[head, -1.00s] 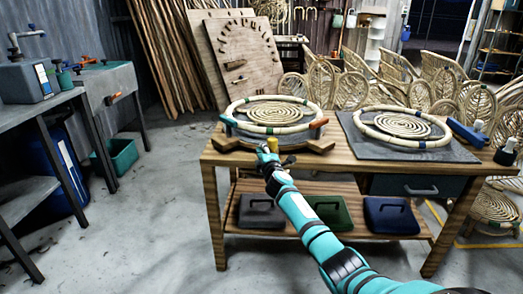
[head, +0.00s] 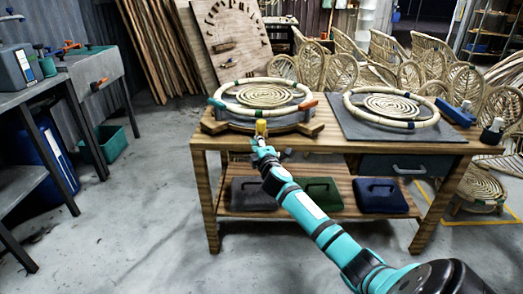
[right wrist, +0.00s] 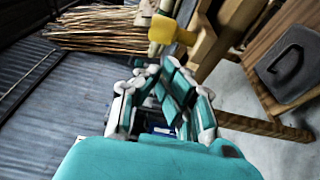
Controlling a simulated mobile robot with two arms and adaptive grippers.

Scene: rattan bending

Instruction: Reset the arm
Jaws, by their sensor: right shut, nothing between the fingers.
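My right arm reaches in from the lower right of the head view. Its right gripper (head: 262,148) is shut and empty, in front of the workbench's front edge and just below a yellow knob (head: 261,128). In the right wrist view, the fingers (right wrist: 150,70) are closed together, with the yellow knob (right wrist: 172,32) beyond the tips and apart from them. The knob is at the front of a round bending jig (head: 232,122), which carries a rattan ring (head: 228,107) with coloured clips. My left gripper is not in view.
The wooden workbench (head: 350,146) also bears a grey mat (head: 362,130) with a second rattan ring (head: 352,113). Dark, green and blue cases (head: 380,196) lie on its lower shelf. Rattan chairs crowd behind.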

